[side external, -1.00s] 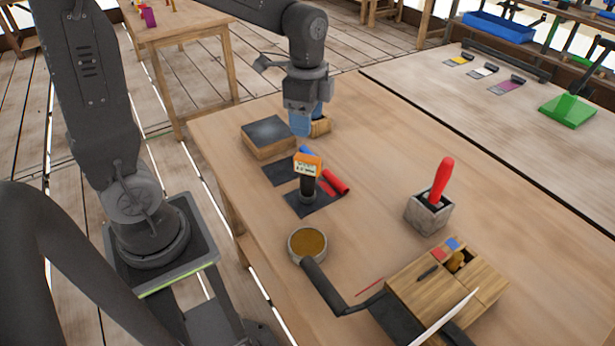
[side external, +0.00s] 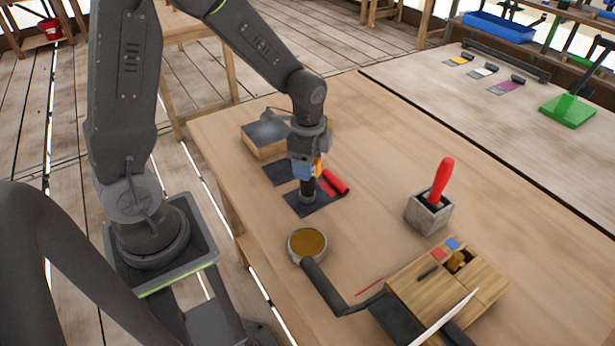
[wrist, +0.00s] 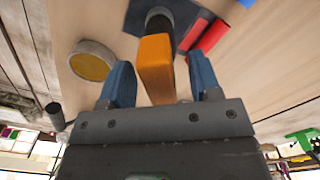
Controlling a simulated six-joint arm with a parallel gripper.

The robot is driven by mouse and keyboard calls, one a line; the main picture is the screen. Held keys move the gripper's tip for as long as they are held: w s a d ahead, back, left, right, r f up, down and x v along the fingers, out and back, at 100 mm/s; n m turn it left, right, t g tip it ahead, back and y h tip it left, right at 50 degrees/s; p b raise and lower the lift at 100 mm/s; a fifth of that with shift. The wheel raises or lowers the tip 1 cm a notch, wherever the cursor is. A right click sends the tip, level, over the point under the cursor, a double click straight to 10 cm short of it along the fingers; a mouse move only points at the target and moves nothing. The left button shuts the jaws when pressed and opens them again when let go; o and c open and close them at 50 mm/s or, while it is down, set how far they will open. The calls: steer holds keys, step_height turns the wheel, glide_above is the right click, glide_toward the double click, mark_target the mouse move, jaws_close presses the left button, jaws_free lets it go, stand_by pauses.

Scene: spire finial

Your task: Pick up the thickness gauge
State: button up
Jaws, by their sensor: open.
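The thickness gauge (side external: 318,168), with an orange head and a dark lower body, stands upright on a dark mat (side external: 303,207). In the wrist view the orange head of the gauge (wrist: 156,68) sits between the two blue fingers. My gripper (side external: 307,172) is open, pointing down over the gauge, and partly hides it in the side view. In the wrist view my gripper (wrist: 162,80) shows a gap between each finger and the orange head, wider on the right.
A red roll (side external: 337,181) lies close to the right of the gauge. A dark-topped wooden block (side external: 263,139) is behind. A round brown-filled dish (side external: 307,243) is in front.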

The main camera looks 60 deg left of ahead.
steer(key=shift+c, duration=0.2)
jaws_close()
stand_by(0.3)
steer(key=shift+r, duration=0.1)
